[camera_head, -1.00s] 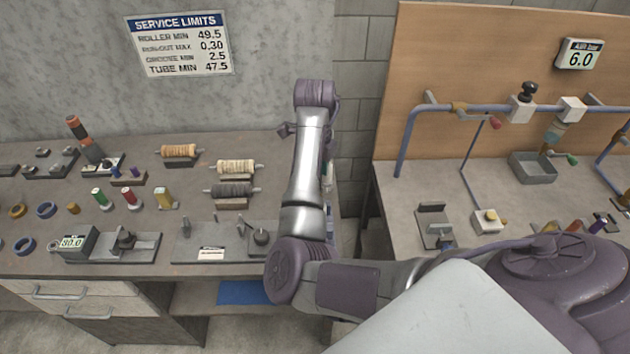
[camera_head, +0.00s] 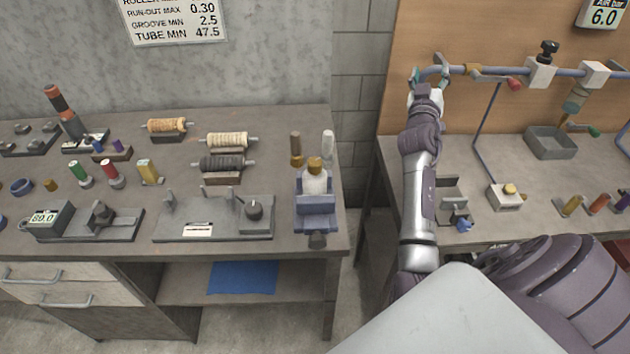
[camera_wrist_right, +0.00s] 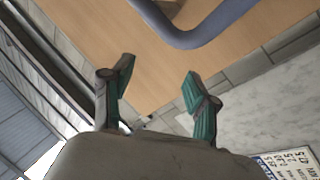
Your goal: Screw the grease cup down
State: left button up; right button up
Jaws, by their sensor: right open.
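I cannot tell for certain which part is the grease cup. A small brass-yellow cap (camera_head: 509,189) sits on a white block (camera_head: 505,198) on the right bench, at the lower end of a thin blue pipe. My right gripper (camera_head: 430,75) is raised at the left end of the blue pipe, up and to the left of that block. In the right wrist view its two teal fingers (camera_wrist_right: 158,92) are apart with nothing between them. The bend of a blue pipe (camera_wrist_right: 195,38) lies beyond the fingertips. My left gripper is out of view.
The blue pipe run (camera_head: 500,71) with valves crosses the wooden board (camera_head: 480,30). A grey tray (camera_head: 550,143) and small coloured cylinders stand on the right bench. The left bench (camera_head: 110,205) holds rollers, fixtures and a blue vise (camera_head: 316,212). A gap separates the benches.

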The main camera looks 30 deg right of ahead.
jog(key=a+n+t+y+b, duration=0.4)
jog(key=n+t+y, duration=0.5)
jog(key=n, duration=0.8)
pick_arm(q)
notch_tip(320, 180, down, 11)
jog(key=b, duration=0.5)
pick_arm(e)
jog(key=n+g+y, duration=1)
jog(key=n+y, duration=1.1)
jog(key=n, duration=1.4)
send_near(319, 161)
jog(key=p+x, duration=0.1)
jog(key=x, duration=0.2)
jog(key=p+x, duration=0.1)
jog(key=x, duration=0.2)
jog(key=f+p+x, duration=0.1)
jog(key=p+x, duration=0.1)
jog(key=x, duration=0.2)
jog(key=shift+w+a+f, duration=0.15)
jog(key=shift+w+a, duration=0.2)
jog(key=shift+a, duration=0.05)
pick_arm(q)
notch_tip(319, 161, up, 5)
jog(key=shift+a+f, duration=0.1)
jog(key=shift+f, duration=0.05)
